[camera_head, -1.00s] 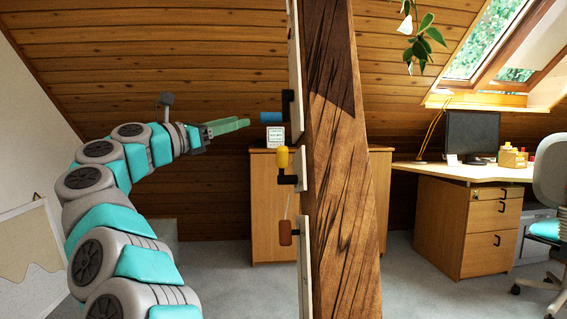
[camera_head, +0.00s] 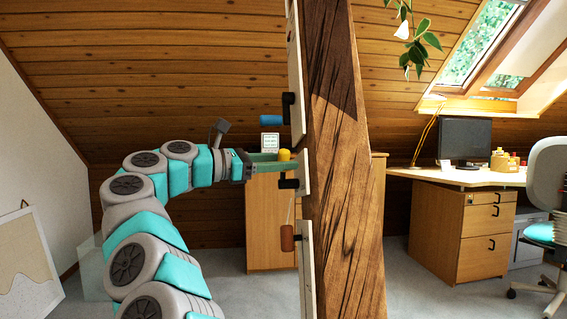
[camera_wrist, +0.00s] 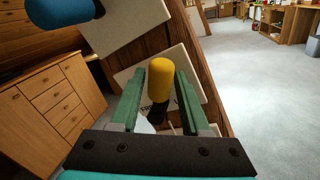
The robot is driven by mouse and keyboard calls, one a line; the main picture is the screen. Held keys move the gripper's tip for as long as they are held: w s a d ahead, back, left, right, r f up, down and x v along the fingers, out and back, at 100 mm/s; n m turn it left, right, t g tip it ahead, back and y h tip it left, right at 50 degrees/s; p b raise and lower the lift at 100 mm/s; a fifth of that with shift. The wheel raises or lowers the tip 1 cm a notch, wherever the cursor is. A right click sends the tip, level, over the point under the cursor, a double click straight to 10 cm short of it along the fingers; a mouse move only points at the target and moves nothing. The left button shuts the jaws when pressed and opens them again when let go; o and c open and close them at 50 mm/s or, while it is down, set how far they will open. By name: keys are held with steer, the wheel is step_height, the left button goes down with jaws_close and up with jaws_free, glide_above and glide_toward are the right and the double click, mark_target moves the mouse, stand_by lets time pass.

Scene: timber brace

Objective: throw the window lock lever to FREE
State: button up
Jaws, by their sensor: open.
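A lever with a yellow grip (camera_head: 284,155) on a black arm stands on a pale plate (camera_head: 303,172) on the side of the timber brace (camera_head: 343,190). In the wrist view the yellow grip (camera_wrist: 160,80) points up, and partly hidden lettering starting "FR" shows on its plate (camera_wrist: 128,76). My gripper (camera_head: 283,161) is at the yellow grip. In the wrist view my gripper (camera_wrist: 160,73) is open, with one green finger on each side of the grip and gaps showing between. I cannot tell which lever is the window lock.
A lever with a blue grip (camera_head: 271,120) sits above on its own plate, and it shows at the wrist view's upper left (camera_wrist: 58,10). A lever with a brown grip (camera_head: 287,238) hangs below. A wooden cabinet (camera_head: 268,215) stands behind. A desk (camera_head: 455,178) is at right.

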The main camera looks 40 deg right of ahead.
steer(key=shift+d, duration=0.3)
jaws_close()
stand_by(1.3)
